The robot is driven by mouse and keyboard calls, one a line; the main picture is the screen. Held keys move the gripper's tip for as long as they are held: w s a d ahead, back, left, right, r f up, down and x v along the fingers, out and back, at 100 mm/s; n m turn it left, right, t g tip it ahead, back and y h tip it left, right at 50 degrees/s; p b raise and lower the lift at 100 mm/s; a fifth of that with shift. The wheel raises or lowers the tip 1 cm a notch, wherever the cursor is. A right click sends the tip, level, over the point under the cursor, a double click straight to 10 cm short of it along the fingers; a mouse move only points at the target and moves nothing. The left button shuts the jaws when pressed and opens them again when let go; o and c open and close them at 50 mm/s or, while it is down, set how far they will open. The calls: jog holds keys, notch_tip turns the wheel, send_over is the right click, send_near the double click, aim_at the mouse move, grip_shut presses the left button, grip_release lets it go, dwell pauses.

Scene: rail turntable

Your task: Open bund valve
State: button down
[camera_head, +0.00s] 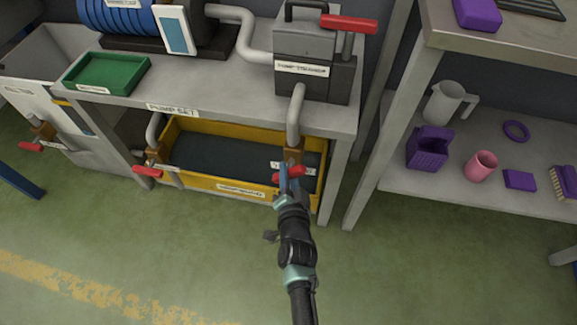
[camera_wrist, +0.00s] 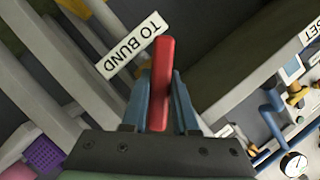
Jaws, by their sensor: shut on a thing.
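The bund valve's red lever (camera_head: 298,172) is at the lower front of the pump bench, under a grey pipe (camera_head: 296,118) and a brown valve body (camera_head: 292,155). In the wrist view the red lever (camera_wrist: 164,75) stands between my blue fingers, beside a white "TO BUND" label (camera_wrist: 133,45). My gripper (camera_head: 287,178) is shut on this lever; in the wrist view its fingers (camera_wrist: 162,95) press it from both sides. My gripper hides part of the lever in the head view.
A yellow bund tray (camera_head: 230,187) sits under the "PUMP SET" bench (camera_head: 215,112). Other red-levered valves stand at left (camera_head: 148,170) and far left (camera_head: 31,147). A bench leg (camera_head: 331,178) and a shelf with purple items (camera_head: 450,205) are at right. Green floor in front is open.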

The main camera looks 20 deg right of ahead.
jog(key=shift+r+n+p, duration=0.25)
jog(key=shift+n+p, duration=0.25)
jog(key=shift+p, duration=1.05)
jog(key=n+g+p, duration=0.1)
jog(key=p, duration=0.3)
jog(key=shift+w+a+r+n+h+p, duration=0.1)
jog(key=shift+n+h+p, duration=0.2)
jog(key=shift+h, duration=0.1)
jog(key=shift+f+n+g+h+p, duration=0.3)
jog(key=shift+n+g+h+p, duration=0.3)
jog(key=shift+n+p, duration=0.5)
jog(key=c, duration=0.7)
grip_release()
